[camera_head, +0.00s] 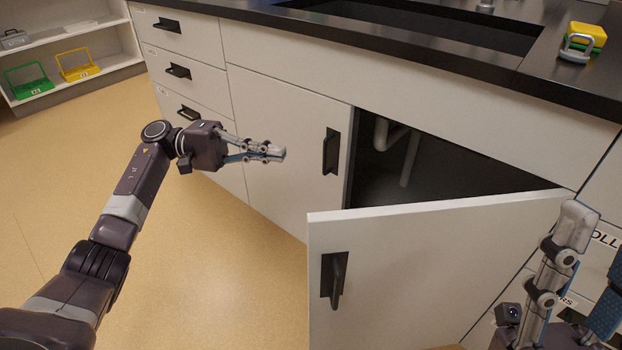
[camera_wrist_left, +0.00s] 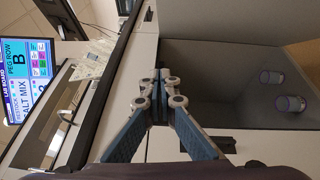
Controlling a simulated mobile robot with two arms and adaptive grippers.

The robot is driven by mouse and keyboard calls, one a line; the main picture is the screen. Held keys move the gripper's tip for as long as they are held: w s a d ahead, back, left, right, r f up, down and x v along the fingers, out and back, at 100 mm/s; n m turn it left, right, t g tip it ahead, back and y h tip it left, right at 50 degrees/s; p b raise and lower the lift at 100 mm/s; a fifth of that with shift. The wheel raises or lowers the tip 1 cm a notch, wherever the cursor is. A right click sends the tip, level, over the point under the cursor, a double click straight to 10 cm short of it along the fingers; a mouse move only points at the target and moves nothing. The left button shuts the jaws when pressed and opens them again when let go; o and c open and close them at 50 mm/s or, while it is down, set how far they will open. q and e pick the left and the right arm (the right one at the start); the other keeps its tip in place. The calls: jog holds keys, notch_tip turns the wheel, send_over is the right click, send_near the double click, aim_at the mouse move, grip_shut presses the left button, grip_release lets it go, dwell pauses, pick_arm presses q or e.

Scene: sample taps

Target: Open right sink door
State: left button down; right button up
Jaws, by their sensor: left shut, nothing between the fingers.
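The right sink door (camera_head: 430,265) is white and stands swung well out from the cabinet, with its black handle (camera_head: 334,279) on its outer face. The dark cabinet inside (camera_head: 440,165) shows behind it, with a pale pipe. The left sink door (camera_head: 285,125) is closed, with a black handle (camera_head: 331,151). My left gripper (camera_head: 276,153) is shut and empty, in front of the left door and apart from the open door. It also shows shut in the left wrist view (camera_wrist_left: 161,76). My right gripper (camera_head: 598,232) is open, partly cut off, near the door's hinge side.
A black countertop (camera_head: 400,45) with a sink runs above. Drawers (camera_head: 175,75) are at left. Cans (camera_wrist_left: 290,103) show inside a cabinet in the left wrist view. The floor at left is clear.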

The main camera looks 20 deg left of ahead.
pick_arm(q)
jog(key=s+d+m+g, duration=0.1)
jog(key=s+d, duration=0.4)
jog(key=d, duration=0.5)
jog(key=shift+m+y, duration=0.3)
jog(key=shift+f, duration=0.1)
